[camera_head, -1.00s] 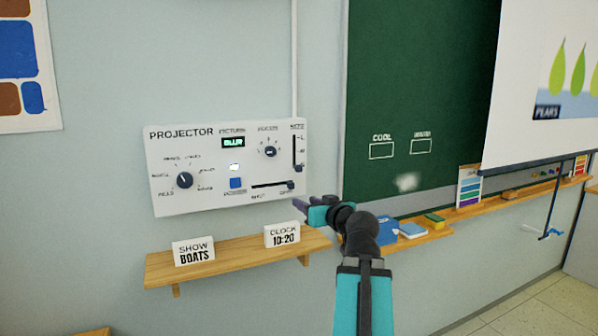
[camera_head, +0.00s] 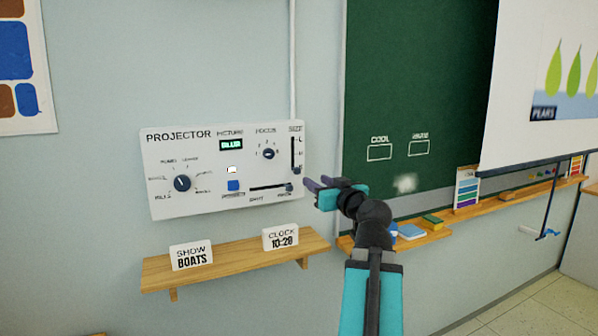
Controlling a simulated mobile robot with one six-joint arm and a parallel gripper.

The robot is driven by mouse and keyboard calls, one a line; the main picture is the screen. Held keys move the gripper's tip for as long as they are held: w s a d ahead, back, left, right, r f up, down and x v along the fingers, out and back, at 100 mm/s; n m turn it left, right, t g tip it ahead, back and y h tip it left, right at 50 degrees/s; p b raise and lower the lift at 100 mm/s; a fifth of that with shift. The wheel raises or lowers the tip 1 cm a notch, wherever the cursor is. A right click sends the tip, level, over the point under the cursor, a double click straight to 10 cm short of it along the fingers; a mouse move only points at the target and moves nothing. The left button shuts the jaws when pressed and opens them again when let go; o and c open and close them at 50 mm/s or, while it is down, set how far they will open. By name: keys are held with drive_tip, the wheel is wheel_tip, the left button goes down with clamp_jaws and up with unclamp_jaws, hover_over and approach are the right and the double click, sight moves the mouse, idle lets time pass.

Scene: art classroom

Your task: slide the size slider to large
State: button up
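The white projector panel (camera_head: 205,150) is on the wall at left. The size slider (camera_head: 298,169) is a dark knob at the low end of a vertical slot in the panel's top right corner. The marks beside the slot are small, with L at the top. My gripper (camera_head: 315,183) is just right of the panel's edge, a little below and right of the size knob. Its two dark fingers look apart with nothing between them. It appears clear of the knob, though depth is hard to judge.
A horizontal slider's knob (camera_head: 289,187) sits at the right end of its slot, close to my gripper. A blue button (camera_head: 234,186) and two dials are further left. A wooden shelf (camera_head: 215,268) with two signs juts out below. The chalkboard (camera_head: 415,100) is to the right.

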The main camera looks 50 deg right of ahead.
sight(298, 170)
drive_tip(key=p+x, duration=0.4)
drive_tip(key=x, duration=0.7)
drive_tip(key=shift+w+r, duration=0.15)
drive_tip(key=shift+x, duration=0.9)
drive_tip(key=shift+c, duration=0.4)
clamp_jaws()
